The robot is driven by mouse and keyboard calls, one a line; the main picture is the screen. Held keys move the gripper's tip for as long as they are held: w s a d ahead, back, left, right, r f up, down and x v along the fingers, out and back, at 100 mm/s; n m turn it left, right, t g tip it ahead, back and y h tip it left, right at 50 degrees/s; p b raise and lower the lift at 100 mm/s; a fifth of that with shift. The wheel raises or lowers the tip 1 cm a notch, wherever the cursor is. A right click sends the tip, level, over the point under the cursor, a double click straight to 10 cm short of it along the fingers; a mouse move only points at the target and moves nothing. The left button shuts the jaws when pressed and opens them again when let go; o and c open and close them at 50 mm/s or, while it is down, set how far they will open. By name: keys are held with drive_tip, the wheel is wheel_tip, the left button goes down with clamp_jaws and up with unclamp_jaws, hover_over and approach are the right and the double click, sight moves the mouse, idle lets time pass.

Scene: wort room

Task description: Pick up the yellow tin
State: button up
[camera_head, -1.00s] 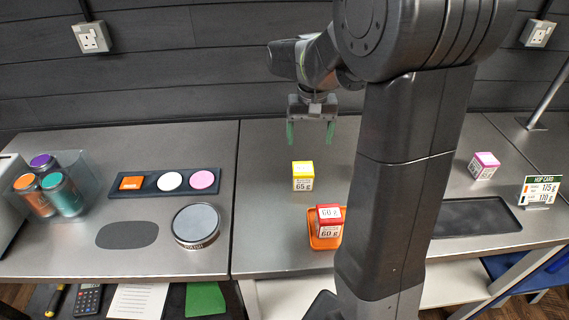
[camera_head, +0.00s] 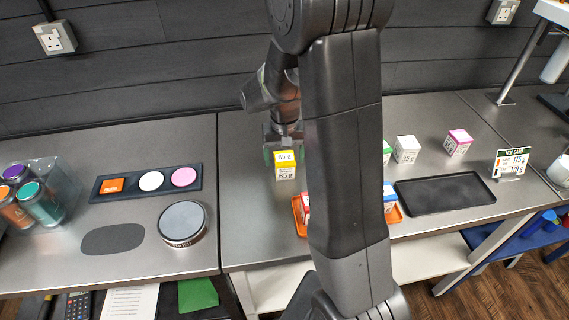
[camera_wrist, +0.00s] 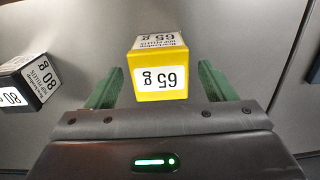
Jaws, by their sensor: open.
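The yellow tin (camera_head: 286,172), a small cube marked 65 g, stands upright on the steel bench, left of my arm. It also shows in the wrist view (camera_wrist: 159,78), in the space between my fingers. My gripper (camera_head: 283,146) is low at the tin's far side in the head view, partly hidden by the tin and my arm. In the wrist view my gripper (camera_wrist: 157,88) is open, one green finger on each side of the tin, with a gap showing on both sides.
A black 80 g tin (camera_wrist: 30,82) stands left in the wrist view. An orange tray (camera_head: 396,215) holding tins is partly behind my arm. White (camera_head: 406,150) and pink (camera_head: 458,142) tins and a black tray (camera_head: 470,190) are right. Bare bench lies left of the yellow tin.

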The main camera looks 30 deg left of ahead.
drive_tip(key=shift+f, duration=1.35)
drive_tip(key=shift+c, duration=0.5)
drive_tip(key=c, duration=1)
drive_tip(key=shift+r, duration=0.1)
